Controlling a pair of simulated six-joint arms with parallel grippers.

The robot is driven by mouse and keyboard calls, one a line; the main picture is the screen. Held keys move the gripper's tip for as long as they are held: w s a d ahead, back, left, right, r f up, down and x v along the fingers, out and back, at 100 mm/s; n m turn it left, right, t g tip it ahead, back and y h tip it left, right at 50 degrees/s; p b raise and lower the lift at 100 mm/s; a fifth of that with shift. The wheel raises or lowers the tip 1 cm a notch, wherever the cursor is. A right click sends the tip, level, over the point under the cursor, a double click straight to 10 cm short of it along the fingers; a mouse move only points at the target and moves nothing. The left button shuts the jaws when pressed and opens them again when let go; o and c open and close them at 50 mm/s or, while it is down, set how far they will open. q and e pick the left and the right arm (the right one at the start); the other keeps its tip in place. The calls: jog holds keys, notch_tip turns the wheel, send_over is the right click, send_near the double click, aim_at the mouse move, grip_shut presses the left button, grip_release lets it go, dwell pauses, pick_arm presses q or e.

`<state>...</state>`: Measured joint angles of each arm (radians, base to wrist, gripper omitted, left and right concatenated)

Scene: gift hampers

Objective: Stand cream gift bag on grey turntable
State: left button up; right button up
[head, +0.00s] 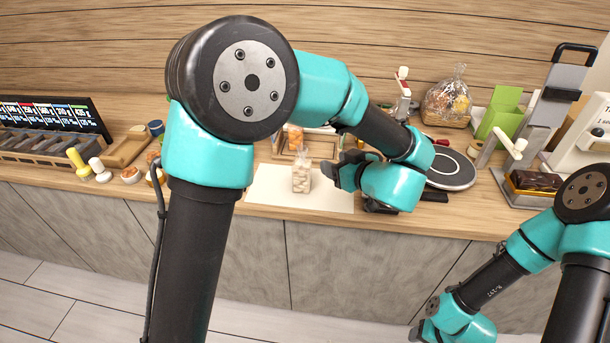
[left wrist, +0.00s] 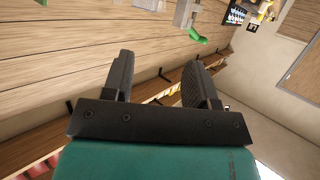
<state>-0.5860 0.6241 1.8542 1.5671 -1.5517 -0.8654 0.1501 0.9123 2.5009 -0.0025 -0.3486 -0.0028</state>
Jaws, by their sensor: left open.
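A small clear bag with cream contents (head: 301,178), which looks like the cream gift bag, stands upright on a pale mat (head: 265,188) on the counter. The grey turntable (head: 452,172) is a dark round disc to the right, partly hidden behind my left arm. My left gripper (head: 346,170) is just right of the bag in the head view, apart from it in the picture. In the left wrist view its two fingers (left wrist: 160,80) are apart with nothing between them. My right arm is low at the right; its gripper (head: 418,332) barely shows at its end.
A wrapped hamper (head: 447,100) and a green box (head: 502,112) stand behind the turntable. A tall grey press (head: 550,100) and a dark block (head: 535,182) are at right. A compartment rack (head: 45,145) and small jars are at left. The mat's left part is clear.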

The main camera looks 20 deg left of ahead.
aim_at(298, 148)
pick_arm(q)
jog(key=x, duration=1.2)
jog(key=shift+f, duration=0.1)
jog(key=shift+w, duration=0.1)
jog(key=shift+x, duration=2.6)
jog(key=shift+w+d+f, duration=0.1)
grip_shut()
